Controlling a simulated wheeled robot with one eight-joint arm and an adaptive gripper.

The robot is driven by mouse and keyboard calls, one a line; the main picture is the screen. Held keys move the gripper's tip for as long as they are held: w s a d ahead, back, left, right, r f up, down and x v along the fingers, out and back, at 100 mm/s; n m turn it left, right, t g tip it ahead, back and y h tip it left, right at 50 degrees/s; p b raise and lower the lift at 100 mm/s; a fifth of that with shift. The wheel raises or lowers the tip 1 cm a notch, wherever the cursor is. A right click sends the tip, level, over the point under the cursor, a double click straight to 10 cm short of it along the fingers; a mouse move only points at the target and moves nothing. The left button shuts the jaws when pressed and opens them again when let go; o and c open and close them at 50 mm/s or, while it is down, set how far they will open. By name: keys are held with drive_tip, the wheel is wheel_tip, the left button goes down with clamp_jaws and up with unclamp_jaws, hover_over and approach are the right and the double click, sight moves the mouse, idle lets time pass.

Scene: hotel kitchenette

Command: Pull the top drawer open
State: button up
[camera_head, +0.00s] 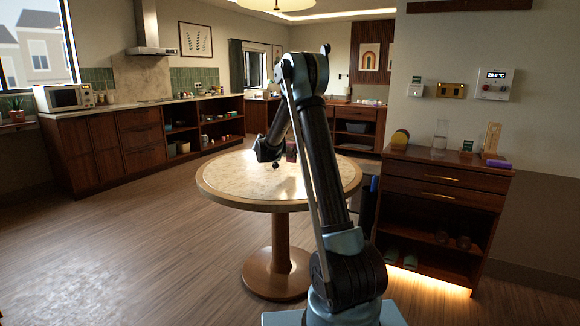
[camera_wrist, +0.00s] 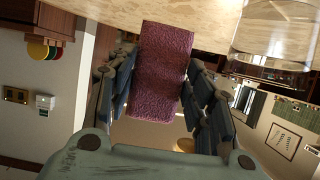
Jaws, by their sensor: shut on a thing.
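A dark wooden sideboard stands at the right in the head view, with two drawers above open shelves. Its top drawer (camera_head: 441,179) has a thin brass handle and looks shut. My gripper (camera_head: 276,163) is over the round table, well to the left of the sideboard and apart from the drawer. In the wrist view my gripper (camera_wrist: 157,95) has its fingers on both sides of a purple-red textured block (camera_wrist: 163,65) and is shut on it. The block shows as a small dark red shape (camera_head: 291,149) in the head view.
The round table (camera_head: 225,192) stands in front of me on a single pedestal. A clear glass (camera_wrist: 273,45) is close to my gripper in the wrist view. A yellow disc (camera_head: 400,138) and small items stand on the sideboard.

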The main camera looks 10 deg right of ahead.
sight(290, 162)
drive_tip(key=shift+f, duration=2.45)
drive_tip(key=o, duration=0.9)
drive_tip(key=shift+o, duration=0.2)
